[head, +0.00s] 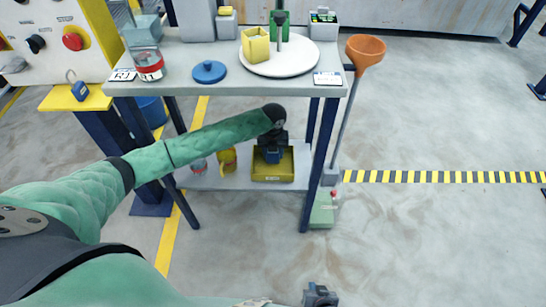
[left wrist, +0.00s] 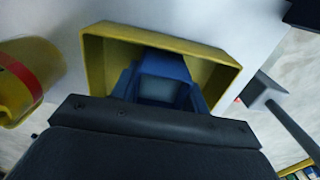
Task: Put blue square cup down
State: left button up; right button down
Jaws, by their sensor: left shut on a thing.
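The blue square cup (head: 272,157) is at my left gripper (head: 272,148), low over the table's lower shelf. In the left wrist view the blue cup (left wrist: 165,88) shows its square opening, within the outline of a yellow tray (left wrist: 97,62). My left gripper is shut on the cup; its fingertips are mostly hidden. The yellow tray (head: 272,178) lies on the lower shelf. I cannot tell whether the cup touches its floor. My right gripper (head: 320,296) is at the bottom edge of the head view, far from the table, and its jaws are unclear.
The upper tabletop (head: 205,88) is above my left forearm, with a round white plate (head: 280,62). An orange funnel (head: 365,50) stands right.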

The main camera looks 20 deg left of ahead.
pick_arm(q)
jog(key=shift+f, duration=0.15)
pick_arm(e)
jog(key=shift+f, duration=0.3)
jog(key=shift+r, duration=0.15)
pick_arm(q)
jog(key=o, duration=1)
jog(key=shift+f, duration=0.15)
pick_arm(e)
jog(key=shift+r, duration=0.1)
